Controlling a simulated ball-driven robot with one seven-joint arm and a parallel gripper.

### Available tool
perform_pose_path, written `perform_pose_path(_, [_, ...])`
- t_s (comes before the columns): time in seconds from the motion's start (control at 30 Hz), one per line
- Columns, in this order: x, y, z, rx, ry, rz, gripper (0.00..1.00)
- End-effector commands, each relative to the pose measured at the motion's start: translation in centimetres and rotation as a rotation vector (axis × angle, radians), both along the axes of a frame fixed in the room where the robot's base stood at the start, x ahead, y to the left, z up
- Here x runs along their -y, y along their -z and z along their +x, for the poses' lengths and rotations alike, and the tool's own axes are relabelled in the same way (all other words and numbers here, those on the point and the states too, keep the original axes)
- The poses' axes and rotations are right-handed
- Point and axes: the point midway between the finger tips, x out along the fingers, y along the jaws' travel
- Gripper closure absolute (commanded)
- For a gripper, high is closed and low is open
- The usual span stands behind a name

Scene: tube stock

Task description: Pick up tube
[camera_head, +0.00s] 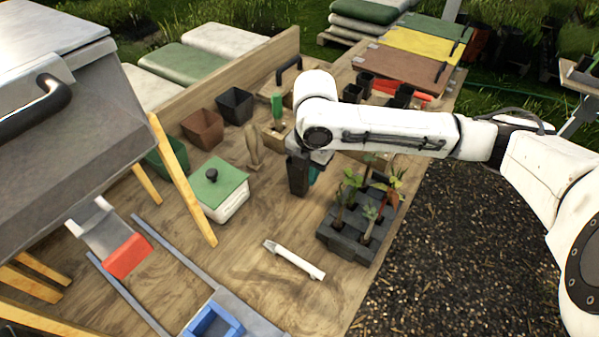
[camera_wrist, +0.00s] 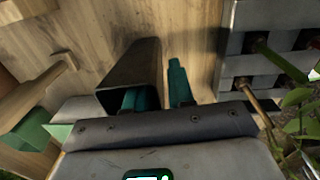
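A dark, square, tapered tube (camera_head: 298,178) stands upright near the middle of the wooden bench, under the end of my arm. In the wrist view its open mouth faces the camera, and its dark outer side (camera_wrist: 140,60) runs away from me. My gripper (camera_wrist: 158,95) has two teal fingers. One finger is inside the tube's mouth and the other is outside its right wall. A strip of wood shows between the outer finger and the wall, so the gripper looks open. In the head view my gripper (camera_head: 312,172) is mostly hidden by the wrist and tube.
A dark tray of seedlings (camera_head: 345,238) stands close to the tube's right. A wooden dibber (camera_head: 253,148) and a white box with a green lid (camera_head: 222,190) are left. A white-handled tool (camera_head: 293,259) lies in front. Several pots, including a black one (camera_head: 236,105), stand behind.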

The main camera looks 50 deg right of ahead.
Motion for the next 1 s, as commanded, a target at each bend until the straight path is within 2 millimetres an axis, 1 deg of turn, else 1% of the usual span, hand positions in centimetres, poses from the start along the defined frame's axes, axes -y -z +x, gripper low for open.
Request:
perform_pose_path(0.03, [0.0,0.0,0.0,0.000,0.000,0.000,0.82])
perform_pose_path(0.2, [0.0,0.0,0.0,0.000,0.000,0.000,0.99])
perform_pose_path(0.23, [0.0,0.0,0.0,0.000,0.000,0.000,1.00])
perform_pose_path(0.73, [0.0,-0.1,0.1,0.000,0.000,0.000,1.00])
perform_pose_path(1.0, [-0.4,-1.3,0.6,-0.001,-0.002,0.000,1.00])
